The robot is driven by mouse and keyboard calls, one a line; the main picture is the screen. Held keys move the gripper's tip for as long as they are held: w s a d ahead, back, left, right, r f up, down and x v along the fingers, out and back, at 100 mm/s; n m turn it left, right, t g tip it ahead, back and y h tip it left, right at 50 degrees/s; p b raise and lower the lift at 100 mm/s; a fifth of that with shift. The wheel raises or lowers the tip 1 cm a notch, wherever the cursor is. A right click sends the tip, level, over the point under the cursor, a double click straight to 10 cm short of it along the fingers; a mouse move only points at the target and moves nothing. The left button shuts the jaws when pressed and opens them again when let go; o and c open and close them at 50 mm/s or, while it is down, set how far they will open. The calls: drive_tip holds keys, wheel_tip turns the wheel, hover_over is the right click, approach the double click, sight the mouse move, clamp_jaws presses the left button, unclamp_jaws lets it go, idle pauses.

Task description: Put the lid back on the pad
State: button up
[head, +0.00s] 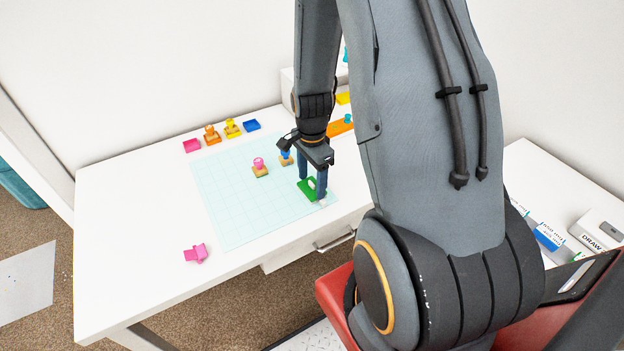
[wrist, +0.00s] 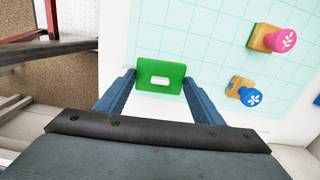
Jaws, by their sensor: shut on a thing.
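A flat green rectangular piece (head: 306,190) with a small white block or patch in its middle is between the two blue fingers of my gripper (head: 312,187). In the wrist view the green piece (wrist: 148,75) spans the gap between the fingertips (wrist: 159,77), and my gripper is shut on it. It looks like the lid. It is at the mat's near right edge; I cannot tell whether it touches the mat or is just above it. No separate green pad shows; anything under the green piece is hidden.
A pale grid mat (head: 225,205) lies on the white table (head: 120,220). A pink-topped stamp (head: 259,166) and a blue-topped stamp (head: 286,158) stand on it. Pink (head: 192,145) and blue (head: 251,125) pads sit behind. A pink piece (head: 195,253) lies front left. The mat's left half is clear.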

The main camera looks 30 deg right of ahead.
drive_tip(key=shift+s+a+f, duration=0.1)
drive_tip(key=shift+s+f, duration=0.1)
drive_tip(key=shift+f, duration=0.15)
